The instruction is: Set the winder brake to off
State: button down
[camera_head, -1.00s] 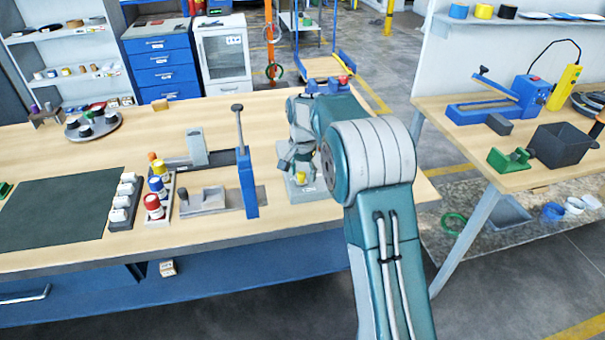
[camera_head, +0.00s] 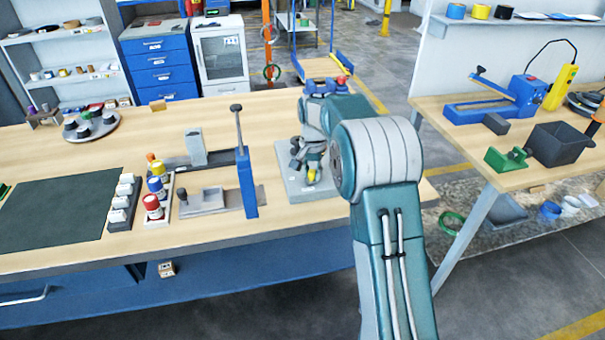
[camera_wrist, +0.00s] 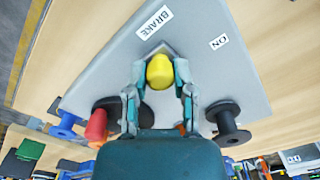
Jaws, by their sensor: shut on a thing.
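The brake panel is a grey plate (camera_head: 290,172) on the workbench. It also shows in the wrist view (camera_wrist: 90,75), with a label reading BRAKE and a smaller one that appears to read ON. A yellow knob (camera_wrist: 160,72) stands over the plate; it shows small in the head view (camera_head: 313,177). My gripper (camera_wrist: 158,80) is shut on the yellow knob, one finger on each side. In the head view my gripper (camera_head: 310,160) is low over the plate, partly beside my arm. The knob's lower part is hidden.
A blue upright post with a lever (camera_head: 247,182) stands left of the plate. Red, blue and orange capped bottles (camera_head: 153,207) and a dark green mat (camera_head: 55,212) lie further left. In the wrist view a black spool (camera_wrist: 228,128) and a red part (camera_wrist: 97,127) are close to my gripper.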

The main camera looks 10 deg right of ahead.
aim_at(314, 170)
jog(key=shift+c, duration=2.2)
grip_release()
jog(key=shift+w+d+f, duration=0.1)
jog(key=shift+d, duration=0.2)
notch_tip(314, 170, up, 12)
jog(key=s+a+r+n+t, duration=0.15)
jog(key=s+r, duration=0.35)
jog(key=s, duration=0.5)
jog(key=s+a+r+n+t, duration=0.1)
jog(key=s+r+n+t, duration=0.2)
jog(key=s, duration=0.6)
jog(key=s+f+n, duration=0.1)
jog(key=s+f, duration=0.1)
jog(key=s, duration=0.7)
jog(key=s+a+f+n+t, duration=0.1)
jog(key=s+f+n, duration=0.1)
jog(key=s, duration=0.6)
jog(key=shift+s+a+f, duration=0.25)
jog(key=shift+s+f, duration=0.15)
jog(key=shift+f, duration=0.1)
